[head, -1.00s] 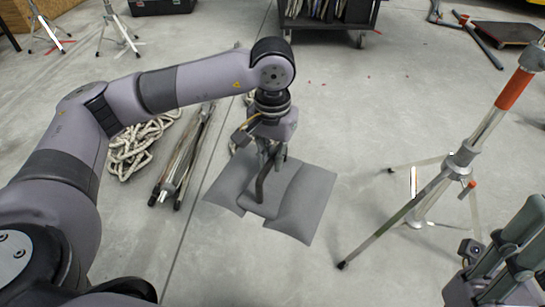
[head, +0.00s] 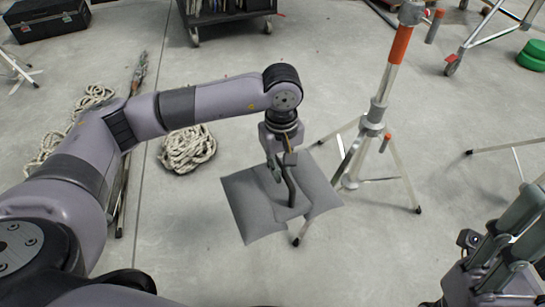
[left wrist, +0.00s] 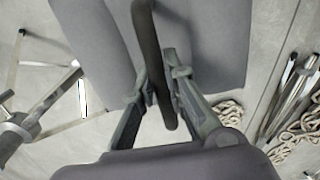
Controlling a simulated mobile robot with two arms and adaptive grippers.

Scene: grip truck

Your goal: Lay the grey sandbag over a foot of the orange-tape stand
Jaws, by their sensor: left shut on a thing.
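The grey sandbag (head: 250,205), two flat panels with a dark strap handle (head: 291,188), hangs from my left gripper (head: 280,168), which is shut on the handle. The handle also shows between the fingers in the left wrist view (left wrist: 150,50). The orange-tape stand (head: 398,45) is upright just right of the bag. One stand foot (head: 296,241) shows at the bag's lower edge, and the bag hides part of that leg from the head view. I cannot tell whether they touch. My right gripper (head: 510,235) is at the lower right, partly cut off; its jaw state is unclear.
A rope coil (head: 188,149) and folded dark legs (head: 122,190) lie on the floor to the left. A cart (head: 230,18) and a black case (head: 45,18) stand at the back. Another stand (head: 500,30) is at the upper right. Floor right of the orange-tape stand is largely clear.

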